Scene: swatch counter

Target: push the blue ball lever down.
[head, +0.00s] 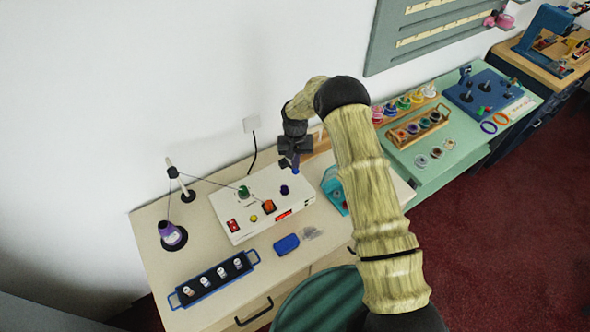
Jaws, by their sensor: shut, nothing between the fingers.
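A white control box (251,217) stands on the light wooden counter in the head view. A small blue piece (295,170), which looks like the blue ball lever, shows at the box's far right end. My gripper (290,163) is shut and empty, pointing down right at this blue piece. I cannot tell whether the fingertips touch it, and the fingers partly hide it. The lever's full shape and tilt are too small to make out.
The box carries a dark blue knob (284,190), a green knob (243,191), an orange button (269,206) and a red switch (233,225). A thread cone (172,236), a blue vial rack (213,278) and a blue block (286,244) stand around it. A teal container (334,190) sits to the right.

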